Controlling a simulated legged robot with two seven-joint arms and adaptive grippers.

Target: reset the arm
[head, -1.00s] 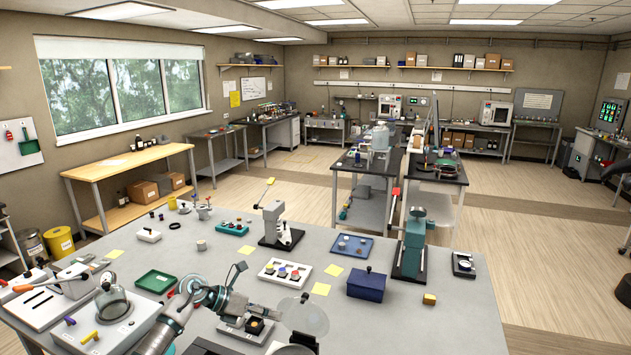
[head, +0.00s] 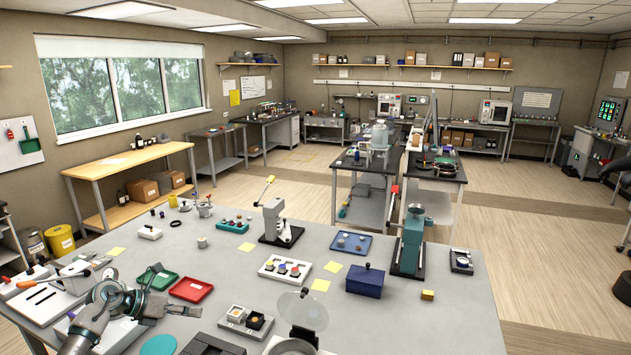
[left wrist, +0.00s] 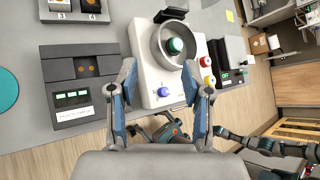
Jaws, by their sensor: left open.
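My left arm reaches in from the lower left of the head view. Its gripper (head: 170,292) is open and empty, above the left part of the grey bench (head: 420,320), near the green tray. In the left wrist view the two blue-padded fingers stand wide apart with nothing between the tips (left wrist: 160,88). Beyond them is a white device (left wrist: 147,84) with a round grey bowl, a green knob inside it and a blue knob. My right gripper cannot be made out in either view.
A green tray (head: 168,279) and red tray (head: 191,290) lie beside the left gripper. A blue box (head: 365,283) and green press (head: 411,241) stand farther right. A dark device (left wrist: 76,66) shows in the wrist view.

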